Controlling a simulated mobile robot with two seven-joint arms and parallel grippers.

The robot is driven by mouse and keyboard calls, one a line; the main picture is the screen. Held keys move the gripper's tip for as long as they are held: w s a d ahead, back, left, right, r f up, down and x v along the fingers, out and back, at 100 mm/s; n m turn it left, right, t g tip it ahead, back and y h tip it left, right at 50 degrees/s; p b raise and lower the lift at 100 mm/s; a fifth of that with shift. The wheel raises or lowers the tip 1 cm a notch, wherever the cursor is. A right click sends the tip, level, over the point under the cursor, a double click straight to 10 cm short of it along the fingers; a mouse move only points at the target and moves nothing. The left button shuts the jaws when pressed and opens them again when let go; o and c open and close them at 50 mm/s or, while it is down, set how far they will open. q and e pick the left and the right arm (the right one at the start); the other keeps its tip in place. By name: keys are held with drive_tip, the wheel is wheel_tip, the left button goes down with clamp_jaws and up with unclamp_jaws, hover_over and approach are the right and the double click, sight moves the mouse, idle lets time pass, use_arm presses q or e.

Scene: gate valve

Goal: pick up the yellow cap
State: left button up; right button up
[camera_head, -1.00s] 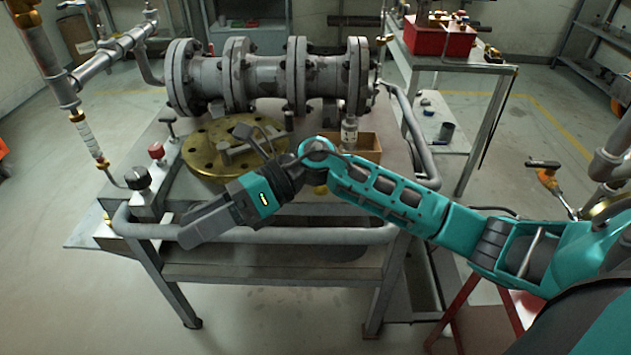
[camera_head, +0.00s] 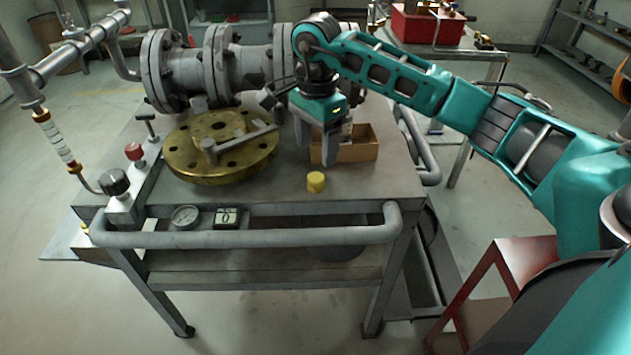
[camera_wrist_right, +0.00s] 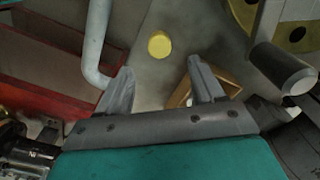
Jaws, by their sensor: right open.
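The yellow cap (camera_head: 316,182) is a small cylinder standing on the grey table top near its front edge. In the right wrist view the cap (camera_wrist_right: 159,45) shows as a yellow disc beyond and between the fingertips. My right gripper (camera_head: 318,160) points down just behind the cap, in front of the wooden box. In the right wrist view its two fingers (camera_wrist_right: 160,78) are spread apart with nothing between them. The gripper and cap appear apart. My left gripper does not show.
A brass flange (camera_head: 190,170) with a grey tool on it lies left of the cap. An open wooden box (camera_head: 358,150) stands behind and right. A grey rail (camera_head: 260,238) runs along the table front, with a round gauge (camera_head: 186,216) behind it. A large grey valve pipe (camera_head: 245,65) stands at the back.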

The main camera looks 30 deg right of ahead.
sight(315, 177)
drive_tip(key=f, duration=0.6)
drive_tip(key=shift+a, duration=0.2)
drive_tip(key=shift+f+b, duration=0.3)
drive_tip(key=shift+f, duration=0.2)
drive_tip(key=shift+c, duration=0.4)
drive_tip(key=c, duration=0.8)
drive_tip(key=shift+c, duration=1.1)
drive_tip(key=shift+r, duration=0.1)
